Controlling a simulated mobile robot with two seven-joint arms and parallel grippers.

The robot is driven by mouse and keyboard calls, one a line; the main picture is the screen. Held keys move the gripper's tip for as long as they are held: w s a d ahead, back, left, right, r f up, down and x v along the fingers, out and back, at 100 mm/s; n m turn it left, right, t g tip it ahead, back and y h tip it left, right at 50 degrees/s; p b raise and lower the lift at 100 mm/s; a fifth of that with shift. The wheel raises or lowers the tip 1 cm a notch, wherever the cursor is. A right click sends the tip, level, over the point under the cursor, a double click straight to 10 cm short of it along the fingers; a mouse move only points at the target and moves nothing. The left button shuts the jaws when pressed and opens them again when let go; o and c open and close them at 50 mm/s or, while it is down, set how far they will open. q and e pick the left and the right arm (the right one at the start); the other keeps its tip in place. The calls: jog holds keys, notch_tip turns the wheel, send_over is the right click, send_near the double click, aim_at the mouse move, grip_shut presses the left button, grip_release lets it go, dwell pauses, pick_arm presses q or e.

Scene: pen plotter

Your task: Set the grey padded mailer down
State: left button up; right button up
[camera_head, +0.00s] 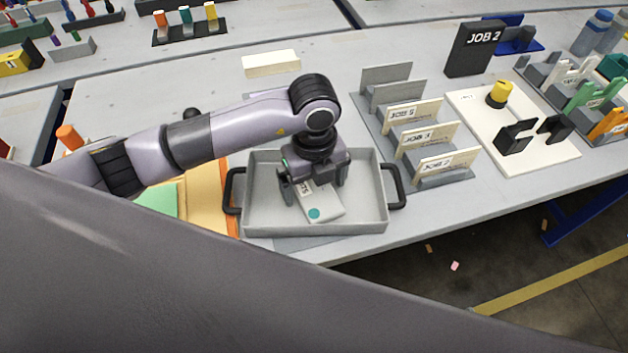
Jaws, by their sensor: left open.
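The grey padded mailer (325,203) lies in the grey tray (262,217), a little right of its middle, with a teal dot and a printed label showing. My left gripper (314,188) is over the tray, pointing down, with its fingers apart on either side of the mailer's far end. The gripper hides that far end. I cannot tell whether a finger touches the mailer. My right gripper is not in view.
The tray has black handles (396,186) at its sides. To the right stands a rack of upright cards (428,137), then a white board (548,150) with black brackets and a yellow knob. A cream block (271,64) lies behind. The table's front edge is close.

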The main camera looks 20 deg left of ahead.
aim_at(314, 190)
pick_arm(q)
notch_tip(314, 190, up, 12)
jog(key=shift+r, duration=0.15)
dwell(0.3)
dwell(0.4)
